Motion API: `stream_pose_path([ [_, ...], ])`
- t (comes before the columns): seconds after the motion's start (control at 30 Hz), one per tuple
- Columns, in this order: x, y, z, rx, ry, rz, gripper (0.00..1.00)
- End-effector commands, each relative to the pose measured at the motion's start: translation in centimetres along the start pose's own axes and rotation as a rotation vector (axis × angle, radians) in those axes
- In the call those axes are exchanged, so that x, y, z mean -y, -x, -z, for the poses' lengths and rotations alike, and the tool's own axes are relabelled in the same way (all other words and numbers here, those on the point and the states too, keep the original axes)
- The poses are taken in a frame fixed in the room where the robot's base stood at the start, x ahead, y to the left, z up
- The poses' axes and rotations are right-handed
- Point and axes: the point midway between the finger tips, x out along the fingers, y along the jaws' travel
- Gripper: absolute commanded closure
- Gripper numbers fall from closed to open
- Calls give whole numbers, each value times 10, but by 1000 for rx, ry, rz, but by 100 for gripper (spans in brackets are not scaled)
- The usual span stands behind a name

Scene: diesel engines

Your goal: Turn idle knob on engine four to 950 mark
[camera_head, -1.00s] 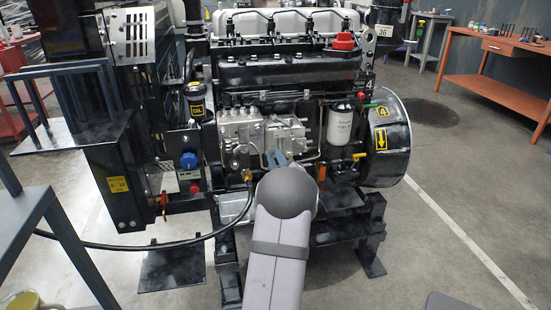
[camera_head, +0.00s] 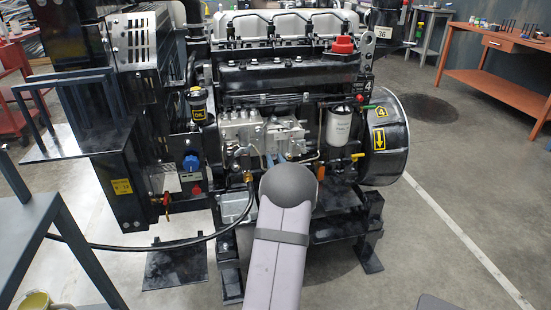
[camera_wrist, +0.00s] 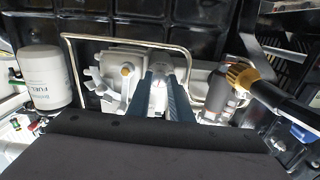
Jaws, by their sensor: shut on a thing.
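The black engine four (camera_head: 290,75) stands in the middle of the head view, with a yellow "4" label on its round housing. The silver injection pump (camera_head: 240,128) sits on its near side. My gripper (camera_head: 277,158) reaches this pump and is mostly hidden behind my grey arm. In the wrist view, the two blue-grey fingers of my gripper (camera_wrist: 165,75) are closed around a small pale metal part, the idle knob (camera_wrist: 158,88), in front of the silver pump body. The knob's scale and the 950 mark cannot be read.
A white fuel filter (camera_head: 338,125) is right of the pump. A brass fitting (camera_wrist: 240,75) with a black hose lies right of the fingers in the wrist view. A bent metal pipe (camera_wrist: 66,62) runs close by.

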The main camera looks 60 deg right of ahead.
Motion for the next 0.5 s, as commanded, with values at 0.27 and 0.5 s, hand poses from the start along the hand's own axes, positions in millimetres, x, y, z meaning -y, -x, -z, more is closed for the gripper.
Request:
stream_pose_path([
  [0.27,0,1,0,5,-266,-2,100],
  [0.5,0,1,0,5,-484,-3,100],
])
